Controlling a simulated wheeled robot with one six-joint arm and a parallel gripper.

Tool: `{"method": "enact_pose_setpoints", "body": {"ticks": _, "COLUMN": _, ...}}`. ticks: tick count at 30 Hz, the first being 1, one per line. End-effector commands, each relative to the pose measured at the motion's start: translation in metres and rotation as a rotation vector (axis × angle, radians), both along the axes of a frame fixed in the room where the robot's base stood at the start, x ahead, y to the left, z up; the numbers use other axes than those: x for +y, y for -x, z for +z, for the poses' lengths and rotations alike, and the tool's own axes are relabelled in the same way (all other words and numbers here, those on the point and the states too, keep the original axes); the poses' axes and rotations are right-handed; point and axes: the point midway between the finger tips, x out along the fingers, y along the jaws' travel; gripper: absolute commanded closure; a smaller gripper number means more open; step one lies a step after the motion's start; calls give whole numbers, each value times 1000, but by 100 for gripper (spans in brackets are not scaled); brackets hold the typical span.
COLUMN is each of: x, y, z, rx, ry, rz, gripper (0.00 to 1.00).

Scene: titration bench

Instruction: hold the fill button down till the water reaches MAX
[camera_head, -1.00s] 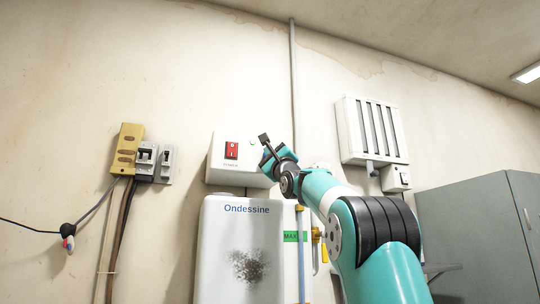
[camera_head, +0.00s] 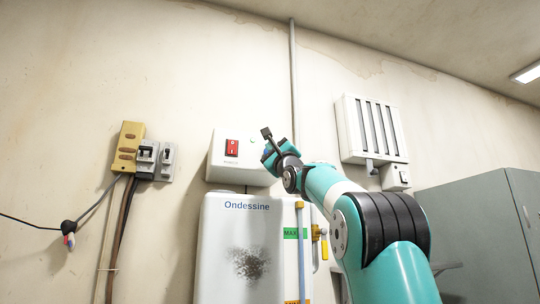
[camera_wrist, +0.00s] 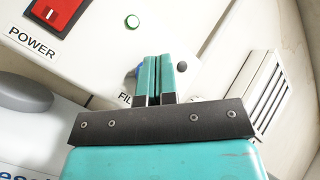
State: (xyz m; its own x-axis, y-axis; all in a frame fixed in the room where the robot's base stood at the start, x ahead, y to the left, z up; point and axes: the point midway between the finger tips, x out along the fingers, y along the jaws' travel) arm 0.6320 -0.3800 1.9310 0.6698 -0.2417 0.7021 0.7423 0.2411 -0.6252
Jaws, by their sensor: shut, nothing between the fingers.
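The fill button, a blue knob (camera_wrist: 131,72), shows only in part in the wrist view, just left of my gripper's fingertips (camera_wrist: 154,60) and partly hidden by them. The "FILL" label below it is half covered. My gripper is shut and empty, its fingers pointing at the white control box (camera_head: 222,170). I cannot tell whether the fingertips touch the button. In the head view, a white tank (camera_head: 222,240) marked "Ondessine" stands below the box. Beside it is a bluish upright gauge tube (camera_head: 301,255) with a green MAX label (camera_head: 291,233). The water level is not clear.
The box has a red power switch (camera_head: 232,148) and a green lamp (camera_head: 252,140). A small dark knob (camera_wrist: 182,66) sits right of my fingers. A vented wall unit (camera_head: 372,130) hangs to the right, and a grey cabinet (camera_head: 485,235) stands at far right.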

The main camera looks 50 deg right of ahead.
Motion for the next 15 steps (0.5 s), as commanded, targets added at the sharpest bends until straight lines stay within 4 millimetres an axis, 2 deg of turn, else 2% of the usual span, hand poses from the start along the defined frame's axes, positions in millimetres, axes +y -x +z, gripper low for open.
{"method": "enact_pose_setpoints", "body": {"ticks": 8, "x": 0, "y": 1, "z": 0, "rx": 0, "ry": 0, "rz": 0, "gripper": 100}}
{"method": "enact_pose_setpoints", "body": {"ticks": 15, "x": 11, "y": 19, "z": -2, "rx": -2, "ry": 1, "rz": 1, "gripper": 100}}
